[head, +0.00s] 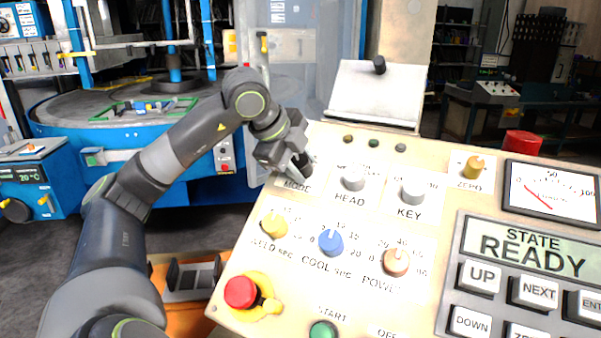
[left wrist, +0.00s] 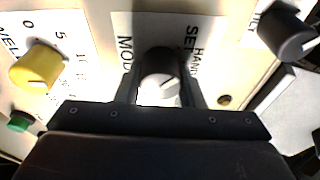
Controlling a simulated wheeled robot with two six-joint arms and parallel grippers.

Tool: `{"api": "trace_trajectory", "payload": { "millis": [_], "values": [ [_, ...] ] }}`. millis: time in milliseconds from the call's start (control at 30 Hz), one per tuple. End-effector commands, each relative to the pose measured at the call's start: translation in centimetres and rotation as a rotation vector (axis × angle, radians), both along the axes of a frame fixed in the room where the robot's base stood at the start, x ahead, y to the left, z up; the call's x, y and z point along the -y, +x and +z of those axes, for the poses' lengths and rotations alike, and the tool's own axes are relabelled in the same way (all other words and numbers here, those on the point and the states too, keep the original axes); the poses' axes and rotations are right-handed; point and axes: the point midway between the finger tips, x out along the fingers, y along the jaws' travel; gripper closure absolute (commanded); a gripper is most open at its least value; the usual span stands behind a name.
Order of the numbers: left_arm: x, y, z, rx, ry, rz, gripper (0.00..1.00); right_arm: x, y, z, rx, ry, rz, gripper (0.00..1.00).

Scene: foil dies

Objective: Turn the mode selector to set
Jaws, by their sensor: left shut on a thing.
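The mode selector (left wrist: 160,68) is a round knob, dark on its far part and pale on its near part, between the MODE and SET/HAND labels in the left wrist view. My left gripper (head: 302,165) is over the MODE plate at the upper left of the panel in the head view. In the left wrist view its two fingers (left wrist: 160,88) stand on either side of the knob, shut on it. In the head view the gripper hides the knob. I cannot tell clearly which mark the knob points to. My right gripper is out of view.
The HEAD knob (head: 353,178) and KEY knob (head: 413,191) stand to the right of it on the panel. The yellow weld knob (head: 274,224), blue cool knob (head: 331,242) and red emergency button (head: 241,292) are below. The display (head: 530,244) reads STATE READY.

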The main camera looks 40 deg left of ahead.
Motion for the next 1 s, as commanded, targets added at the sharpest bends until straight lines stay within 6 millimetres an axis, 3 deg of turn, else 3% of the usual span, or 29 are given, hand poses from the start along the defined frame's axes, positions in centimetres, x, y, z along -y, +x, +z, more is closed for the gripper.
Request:
{"api": "trace_trajectory", "payload": {
  "millis": [667,700,867,1000],
  "values": [
    [-0.06,0.02,0.07,0.011,-0.036,0.057,0.88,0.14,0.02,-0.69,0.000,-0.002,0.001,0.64],
    [-0.06,0.02,0.07,0.011,-0.036,0.057,0.64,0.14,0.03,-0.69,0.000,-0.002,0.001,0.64],
    [-0.05,0.01,0.05,0.011,-0.036,0.057,0.43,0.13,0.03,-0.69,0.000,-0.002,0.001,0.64],
    [-0.03,0.00,0.04,0.010,-0.036,0.055,0.43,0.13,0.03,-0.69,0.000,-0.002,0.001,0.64]
  ]
}}
